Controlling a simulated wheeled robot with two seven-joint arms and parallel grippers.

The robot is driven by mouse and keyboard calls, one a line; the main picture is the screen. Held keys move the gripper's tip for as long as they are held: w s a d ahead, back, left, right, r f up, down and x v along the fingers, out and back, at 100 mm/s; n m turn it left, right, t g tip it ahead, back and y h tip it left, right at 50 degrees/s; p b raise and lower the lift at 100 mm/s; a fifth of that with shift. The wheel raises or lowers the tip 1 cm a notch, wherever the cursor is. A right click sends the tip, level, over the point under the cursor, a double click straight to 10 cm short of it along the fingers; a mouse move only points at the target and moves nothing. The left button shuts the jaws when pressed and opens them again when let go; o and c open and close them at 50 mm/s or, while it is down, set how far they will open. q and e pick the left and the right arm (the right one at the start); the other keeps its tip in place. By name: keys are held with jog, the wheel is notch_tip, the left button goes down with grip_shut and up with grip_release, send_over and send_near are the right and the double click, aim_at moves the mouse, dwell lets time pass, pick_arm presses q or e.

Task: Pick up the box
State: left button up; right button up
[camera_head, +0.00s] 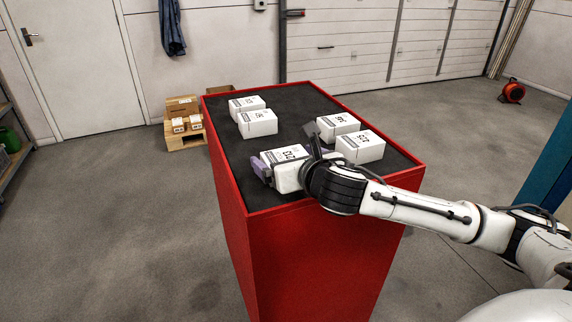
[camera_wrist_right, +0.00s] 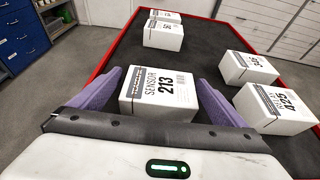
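A white box labelled SENSOR 213 (camera_wrist_right: 158,92) lies near the front of the red-rimmed table; in the head view the box (camera_head: 284,157) is partly hidden by my right gripper. My right gripper (camera_wrist_right: 160,80) is open, with one purple finger on each side of this box. The fingers are very close to its sides; I cannot tell whether they touch. My right arm reaches in from the right. My left gripper is in neither view.
Two white boxes, front (camera_head: 257,123) and rear (camera_head: 246,106), stand at the back left of the red table (camera_head: 300,215). Two more, rear (camera_head: 337,126) and front (camera_head: 361,147), stand on the right. The dark top between the pairs is clear.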

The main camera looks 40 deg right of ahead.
jog(key=c, duration=1.1)
jog(key=shift+r, duration=0.15)
